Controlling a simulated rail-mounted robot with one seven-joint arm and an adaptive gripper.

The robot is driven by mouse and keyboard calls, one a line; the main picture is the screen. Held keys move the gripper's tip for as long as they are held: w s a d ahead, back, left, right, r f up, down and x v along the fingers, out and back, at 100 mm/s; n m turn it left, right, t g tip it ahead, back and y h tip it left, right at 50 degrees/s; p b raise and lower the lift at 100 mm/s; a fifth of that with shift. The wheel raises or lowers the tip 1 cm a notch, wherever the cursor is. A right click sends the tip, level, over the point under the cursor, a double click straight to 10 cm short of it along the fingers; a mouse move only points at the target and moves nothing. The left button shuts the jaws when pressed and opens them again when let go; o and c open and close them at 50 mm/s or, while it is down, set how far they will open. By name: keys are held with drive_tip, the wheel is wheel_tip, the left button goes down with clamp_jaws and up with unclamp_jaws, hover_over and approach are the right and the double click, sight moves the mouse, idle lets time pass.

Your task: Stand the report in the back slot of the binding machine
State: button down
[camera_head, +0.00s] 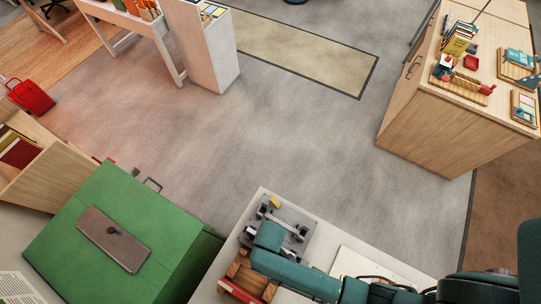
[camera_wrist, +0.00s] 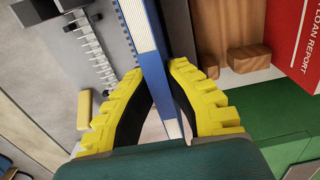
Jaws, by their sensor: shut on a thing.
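My gripper (camera_wrist: 158,72) has yellow-ribbed fingers shut on a thin blue-and-white booklet (camera_wrist: 153,28), seen nearly edge-on in the wrist view. No title shows on it. To its left is the grey binding machine (camera_wrist: 95,60) with a row of metal rings or teeth. In the head view the machine (camera_head: 294,218) stands on the counter, partly behind my teal arm and gripper. A red report marked "LOAN REPORT" (camera_wrist: 303,45) lies right of the gripper in the wrist view, beside wooden blocks. The machine's back slot cannot be made out, nor the booklet's lower end.
A wooden holder (camera_head: 262,283) with a red item stands just in front of the machine. A small yellow piece (camera_head: 276,202) is at the machine's back edge. A large green box (camera_head: 160,215) stands to the left. A wooden cabinet (camera_head: 425,120) is at right; floor between is clear.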

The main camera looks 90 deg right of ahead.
drive_tip(key=shift+f, duration=0.15)
idle(0.3)
drive_tip(key=c, duration=1.2)
unclamp_jaws()
drive_tip(key=shift+o, duration=0.2)
wheel_tip(320, 180, up, 3)
drive_tip(key=p, duration=0.3)
drive_tip(key=shift+f, duration=0.15)
drive_tip(key=shift+r+p, duration=0.3)
drive_tip(key=shift+r, duration=2.85)
